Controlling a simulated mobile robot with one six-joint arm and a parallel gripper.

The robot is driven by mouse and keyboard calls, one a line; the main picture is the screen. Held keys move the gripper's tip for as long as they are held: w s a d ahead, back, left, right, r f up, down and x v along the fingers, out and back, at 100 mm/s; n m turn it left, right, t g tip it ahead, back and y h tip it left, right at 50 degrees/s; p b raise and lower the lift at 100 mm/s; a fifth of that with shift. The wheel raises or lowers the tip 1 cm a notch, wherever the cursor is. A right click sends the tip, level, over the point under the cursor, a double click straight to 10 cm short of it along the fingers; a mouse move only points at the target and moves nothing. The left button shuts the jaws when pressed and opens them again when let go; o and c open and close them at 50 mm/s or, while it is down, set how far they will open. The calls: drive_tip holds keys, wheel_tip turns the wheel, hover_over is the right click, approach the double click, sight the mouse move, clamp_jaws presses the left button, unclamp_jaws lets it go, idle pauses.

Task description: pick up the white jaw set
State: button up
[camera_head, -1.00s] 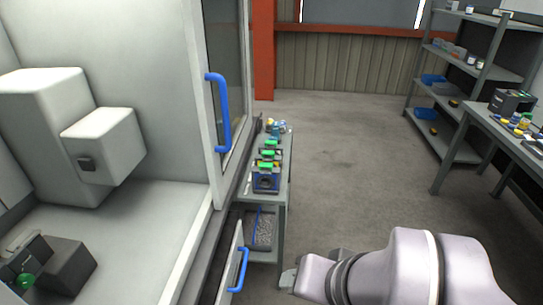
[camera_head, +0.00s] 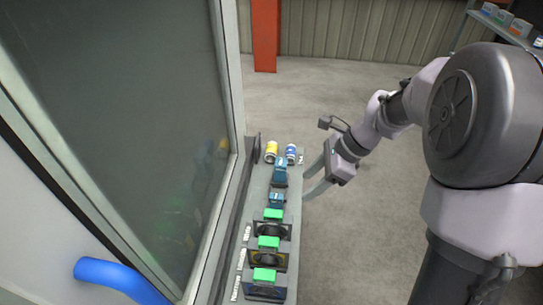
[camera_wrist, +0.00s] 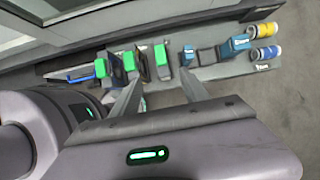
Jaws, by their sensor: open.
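My gripper (camera_head: 307,181) is open and empty, at the right side of the bench's far half. In the wrist view its fingers (camera_wrist: 161,76) are apart, pointing toward the bench.
Several green-topped dark blocks (camera_head: 268,243) stand in a row along the bench. Blue blocks (camera_head: 280,171), a yellow can (camera_head: 271,151) and a blue can (camera_head: 291,152) stand at its far end. The machine door (camera_head: 130,110) borders the left; open floor (camera_head: 370,235) lies right.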

drive_tip(key=w, duration=0.1)
drive_tip(key=b, duration=0.5)
approach(275, 213)
drive_tip(key=x, duration=0.3)
drive_tip(key=shift+s+f, duration=0.15)
drive_tip(key=shift+f, duration=0.1)
drive_tip(key=b+x, duration=0.3)
drive_tip(key=x, duration=0.3)
drive_tip(key=shift+r+b, duration=0.1)
drive_tip(key=shift+b, duration=0.3)
drive_tip(key=shift+a, duration=0.15)
drive_tip(key=shift+r, duration=0.1)
drive_tip(key=shift+c, duration=0.8)
clamp_jaws()
